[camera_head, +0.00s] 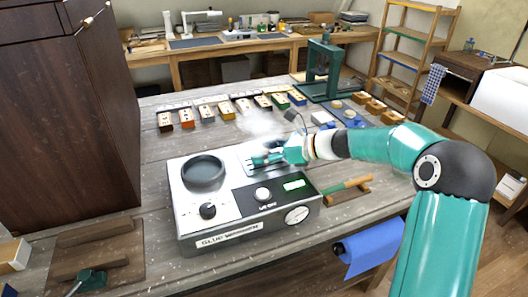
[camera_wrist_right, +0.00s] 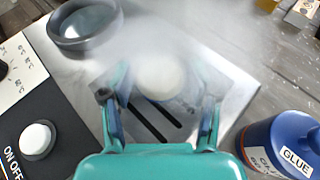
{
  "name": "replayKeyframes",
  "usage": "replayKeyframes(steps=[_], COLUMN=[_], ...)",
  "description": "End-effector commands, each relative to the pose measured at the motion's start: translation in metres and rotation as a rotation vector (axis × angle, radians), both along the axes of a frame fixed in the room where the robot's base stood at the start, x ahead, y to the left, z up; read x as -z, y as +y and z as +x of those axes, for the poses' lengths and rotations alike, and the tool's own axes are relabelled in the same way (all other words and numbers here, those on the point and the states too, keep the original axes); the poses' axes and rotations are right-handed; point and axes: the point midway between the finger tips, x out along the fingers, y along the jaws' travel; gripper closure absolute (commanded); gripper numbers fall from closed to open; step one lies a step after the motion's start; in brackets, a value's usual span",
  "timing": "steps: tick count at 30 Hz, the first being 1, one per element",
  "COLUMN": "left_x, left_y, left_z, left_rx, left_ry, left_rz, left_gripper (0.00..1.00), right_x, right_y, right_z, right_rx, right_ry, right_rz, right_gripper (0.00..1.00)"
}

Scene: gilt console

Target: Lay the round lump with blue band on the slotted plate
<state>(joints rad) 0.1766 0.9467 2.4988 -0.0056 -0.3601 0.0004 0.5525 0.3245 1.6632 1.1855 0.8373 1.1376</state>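The round lump (camera_wrist_right: 160,77) is pale cream and sits between the fingertips of my right gripper (camera_wrist_right: 158,85) in the right wrist view. The slotted plate (camera_wrist_right: 150,122), metal with dark slots, lies below the lump on top of the glue warmer (camera_head: 226,210). I cannot tell whether the lump rests on it. In the head view my right gripper (camera_head: 268,159) is low over the plate and hides the lump. My left gripper is not in view.
A dark ring-shaped well (camera_head: 204,172) is left of the plate. A blue glue pot (camera_wrist_right: 285,145) stands close on the right in the wrist view. Pale vapour drifts behind the gripper. Several coloured blocks (camera_head: 207,112) line the bench behind, and a green press (camera_head: 323,72) stands further back.

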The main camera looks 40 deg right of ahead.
Motion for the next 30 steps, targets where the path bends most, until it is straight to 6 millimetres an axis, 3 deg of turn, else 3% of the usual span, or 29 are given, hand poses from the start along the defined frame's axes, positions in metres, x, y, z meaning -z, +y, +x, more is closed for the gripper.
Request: replayKeyframes(steps=[14, 30], left_x=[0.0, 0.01], left_y=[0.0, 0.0], left_z=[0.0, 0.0], left_rx=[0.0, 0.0], left_ry=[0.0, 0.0], left_rz=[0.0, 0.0], left_gripper=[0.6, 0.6], right_x=[-0.003, -0.039], right_y=[-0.002, -0.048], right_z=[-0.003, -0.077], right_rx=[0.001, 0.002], right_ry=[0.0, 0.0], right_rz=[0.0, -0.002], right_gripper=[0.26, 0.26])
